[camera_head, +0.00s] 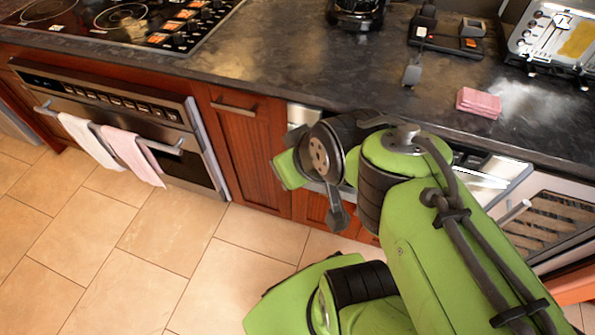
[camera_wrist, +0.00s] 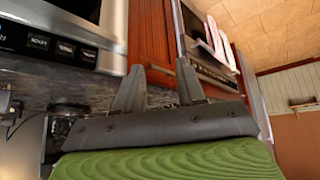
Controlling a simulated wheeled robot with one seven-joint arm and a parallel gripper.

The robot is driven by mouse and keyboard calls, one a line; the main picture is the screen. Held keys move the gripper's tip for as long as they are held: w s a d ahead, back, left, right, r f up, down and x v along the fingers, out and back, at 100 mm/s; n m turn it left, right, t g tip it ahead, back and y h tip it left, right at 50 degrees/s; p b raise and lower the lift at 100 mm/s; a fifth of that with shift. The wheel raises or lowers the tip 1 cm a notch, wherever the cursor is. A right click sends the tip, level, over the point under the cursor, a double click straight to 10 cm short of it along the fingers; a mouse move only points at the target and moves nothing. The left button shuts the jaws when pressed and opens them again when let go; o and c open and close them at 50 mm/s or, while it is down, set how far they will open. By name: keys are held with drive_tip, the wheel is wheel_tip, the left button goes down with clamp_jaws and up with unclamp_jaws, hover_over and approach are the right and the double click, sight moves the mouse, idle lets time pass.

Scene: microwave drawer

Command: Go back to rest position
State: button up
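My green arm (camera_head: 420,235) is folded in front of the counter in the head view, with its wrist part near the cabinet fronts. My gripper (camera_wrist: 157,82) shows in the wrist view with two dark fingers spread apart and nothing between them. A steel appliance front with dark buttons (camera_wrist: 48,42) is at the upper left of the wrist view, apart from the fingers. In the head view, a steel appliance front (camera_head: 497,172) under the counter is partly hidden behind my arm. I cannot tell whether it is open.
An oven (camera_head: 110,105) with towels is at the left. A wine cooler (camera_head: 550,222) is at the right. The tiled floor (camera_head: 120,240) at the left is clear.

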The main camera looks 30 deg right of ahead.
drive_tip(key=s+a+g, duration=0.1)
drive_tip(key=s, duration=0.5)
drive_tip(key=shift+s+a+r+m, duration=0.2)
drive_tip(key=shift+s+r+m, duration=0.1)
drive_tip(key=shift+m, duration=0.1)
